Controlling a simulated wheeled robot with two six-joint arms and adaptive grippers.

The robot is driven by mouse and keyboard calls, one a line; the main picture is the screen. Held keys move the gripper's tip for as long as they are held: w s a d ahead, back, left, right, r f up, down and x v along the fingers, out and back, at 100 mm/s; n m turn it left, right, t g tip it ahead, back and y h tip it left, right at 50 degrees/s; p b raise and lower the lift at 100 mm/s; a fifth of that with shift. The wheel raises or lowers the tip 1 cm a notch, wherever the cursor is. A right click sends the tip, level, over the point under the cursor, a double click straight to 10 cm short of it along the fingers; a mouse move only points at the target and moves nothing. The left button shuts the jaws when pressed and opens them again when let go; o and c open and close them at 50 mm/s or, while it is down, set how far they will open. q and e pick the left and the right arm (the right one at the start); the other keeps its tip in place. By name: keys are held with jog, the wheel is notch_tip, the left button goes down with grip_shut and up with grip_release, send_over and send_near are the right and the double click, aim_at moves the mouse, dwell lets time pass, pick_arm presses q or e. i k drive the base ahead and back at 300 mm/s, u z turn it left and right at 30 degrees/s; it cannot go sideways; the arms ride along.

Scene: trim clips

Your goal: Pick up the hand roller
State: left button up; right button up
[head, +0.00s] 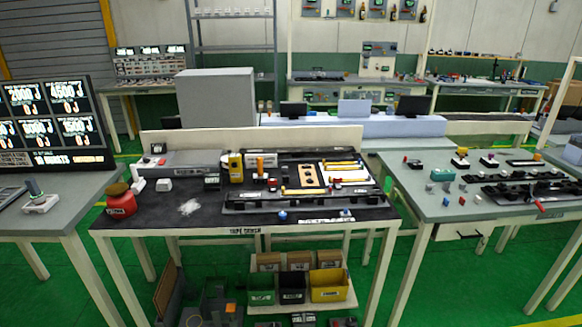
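I cannot make out the hand roller for certain at this size. On the dark top of the middle bench (150,216), a small upright tool with an orange handle (260,164) stands near the back. A yellow upright item (236,167) is to its left. Yellow-handled tools (340,163) lie in a white-edged tray to the right. A long dark fixture (300,202) lies along the front, with a small blue knob-like piece (283,215) before it. Neither of my grippers shows in the head view.
A red jar (120,202) and a crumpled white piece (190,207) are on the bench's left. Green (261,289), black and yellow bins (329,286) sit on a shelf below. The right table (420,205) carries clips and fixtures. Green floor is open between the tables.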

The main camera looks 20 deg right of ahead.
aim_at(260, 176)
jog(key=z, duration=0.65)
jog(key=i, duration=0.7)
jog(key=z, duration=0.35)
